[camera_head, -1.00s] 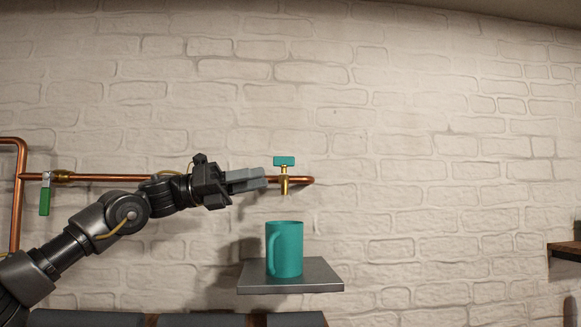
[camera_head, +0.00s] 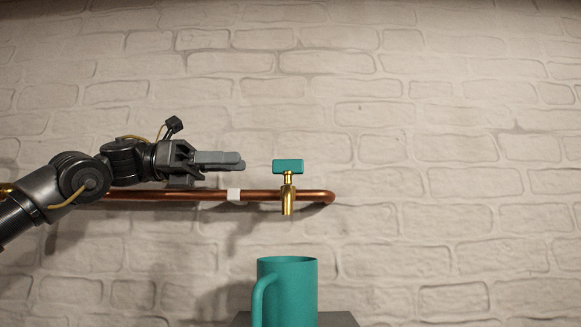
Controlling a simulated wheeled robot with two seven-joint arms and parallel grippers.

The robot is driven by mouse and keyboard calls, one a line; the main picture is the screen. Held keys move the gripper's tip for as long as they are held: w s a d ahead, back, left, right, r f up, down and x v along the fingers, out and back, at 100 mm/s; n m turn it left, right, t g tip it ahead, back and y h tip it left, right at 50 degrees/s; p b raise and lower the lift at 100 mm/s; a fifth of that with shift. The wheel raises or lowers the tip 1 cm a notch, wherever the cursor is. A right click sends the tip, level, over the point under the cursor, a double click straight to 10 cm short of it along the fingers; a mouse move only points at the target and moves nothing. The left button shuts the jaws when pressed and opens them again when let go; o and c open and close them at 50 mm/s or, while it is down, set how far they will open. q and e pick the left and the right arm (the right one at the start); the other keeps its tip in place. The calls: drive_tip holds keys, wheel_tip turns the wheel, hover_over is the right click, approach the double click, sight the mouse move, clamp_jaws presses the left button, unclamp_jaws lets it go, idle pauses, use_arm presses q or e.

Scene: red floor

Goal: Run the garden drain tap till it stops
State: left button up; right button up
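The tap (camera_head: 288,198) is brass and hangs from the right end of a copper pipe (camera_head: 260,195) on the wall. Its teal handle (camera_head: 288,166) lies crosswise on top. No water shows below the spout. A teal mug (camera_head: 290,290) stands upright right under the spout, its handle to the left. My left gripper (camera_head: 242,161) points right at about the height of the tap handle, a short way left of it and not touching. Its grey fingers overlap from this side, so any gap is hidden. My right gripper is out of view.
The mug stands on a grey shelf (camera_head: 338,319), mostly cut off by the bottom edge. A white band (camera_head: 233,195) wraps the pipe below my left fingers. The pale brick wall (camera_head: 430,130) is clear above and to the right of the tap.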

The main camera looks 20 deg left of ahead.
sight(288, 160)
use_arm(q)
drive_tip(key=p+x, duration=0.3)
drive_tip(key=x, duration=0.7)
drive_tip(key=shift+s+d, duration=0.1)
drive_tip(key=shift+d, duration=0.3)
clamp_jaws()
